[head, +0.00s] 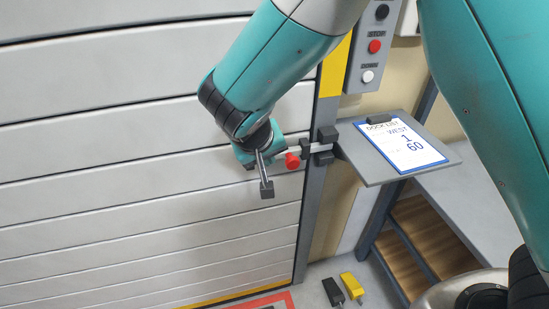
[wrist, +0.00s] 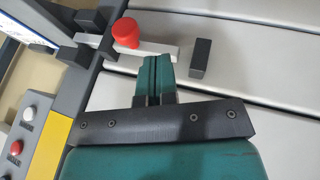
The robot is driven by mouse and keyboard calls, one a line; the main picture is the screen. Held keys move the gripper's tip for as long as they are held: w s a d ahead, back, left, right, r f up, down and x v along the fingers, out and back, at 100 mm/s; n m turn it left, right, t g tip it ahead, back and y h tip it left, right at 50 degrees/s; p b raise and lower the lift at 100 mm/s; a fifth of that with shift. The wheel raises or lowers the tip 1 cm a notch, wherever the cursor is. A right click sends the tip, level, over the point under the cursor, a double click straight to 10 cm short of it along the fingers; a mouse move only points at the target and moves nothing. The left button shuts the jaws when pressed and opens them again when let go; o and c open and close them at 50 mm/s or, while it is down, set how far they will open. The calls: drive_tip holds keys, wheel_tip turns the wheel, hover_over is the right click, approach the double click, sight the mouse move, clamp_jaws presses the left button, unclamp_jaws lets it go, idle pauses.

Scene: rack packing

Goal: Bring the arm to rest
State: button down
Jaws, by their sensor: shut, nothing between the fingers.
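My gripper (wrist: 155,66) has its two teal fingers together, with nothing between them. In the wrist view the fingertips point at the pale latch bar (wrist: 158,48) with a red knob (wrist: 126,32). The tips look very close to the bar; I cannot tell whether they touch it. In the head view my arm reaches down from the top, and the gripper (head: 277,150) is in front of the shutter (head: 150,160), just left of the red knob (head: 292,161). The wrist partly hides the fingers there.
A dark block (wrist: 200,58) sits on the shutter beside the bar. A grey shelf (head: 372,172) with a clipboard sheet (head: 403,146) juts out at right. A button box (head: 373,50) is above. Black and yellow wedges (head: 352,286) lie on the floor. Space left of the gripper is clear.

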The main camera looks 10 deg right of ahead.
drive_tip(key=d+b+v, duration=0.1)
drive_tip(key=v, duration=0.7)
drive_tip(key=s+d+r+n+g+y, duration=0.2)
drive_tip(key=s+d+r+y, duration=0.1)
drive_tip(key=s, duration=0.7)
drive_tip(key=s+d+r+n+g+y, duration=0.2)
drive_tip(key=s+d, duration=0.4)
drive_tip(key=s, duration=0.4)
drive_tip(key=r+n+y, duration=0.1)
drive_tip(key=y, duration=0.1)
drive_tip(key=shift+s+g+y, duration=0.3)
drive_tip(key=shift+s+g, duration=0.1)
drive_tip(key=shift+d+r, duration=0.1)
